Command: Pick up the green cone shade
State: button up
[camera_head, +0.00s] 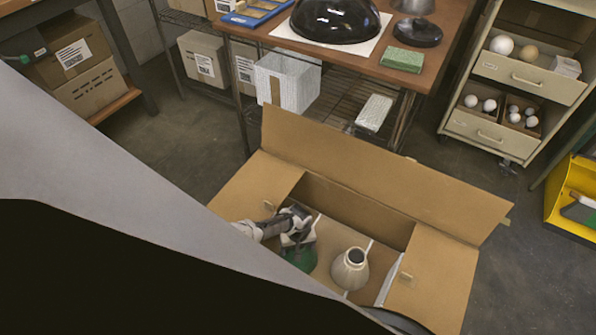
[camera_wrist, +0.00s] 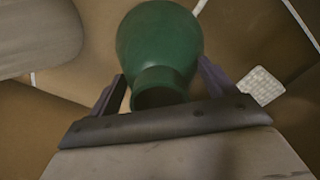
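The green cone shade (camera_head: 302,257) sits in the open cardboard box (camera_head: 240,187), partly hidden under my gripper (camera_head: 298,236). In the wrist view the green shade (camera_wrist: 158,38) has its narrow neck toward the gripper, with a dark opening at its end. My gripper (camera_wrist: 161,76) has one finger on each side of the neck, spread apart. Narrow gaps seem to show between the fingers and the neck, so the gripper looks open around it. A cream cone shade (camera_head: 350,270) stands to the right in the same box.
Thin white dividers split the box, and its flaps stand spread out around it. A brown table (camera_head: 345,52) with a black dome (camera_head: 335,18) is behind. A drawer cabinet (camera_head: 520,75) stands back right, and a yellow bin (camera_head: 570,205) is at the right edge.

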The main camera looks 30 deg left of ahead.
jog(key=c, duration=0.9)
jog(key=shift+c, duration=0.6)
jog(key=shift+r, duration=0.2)
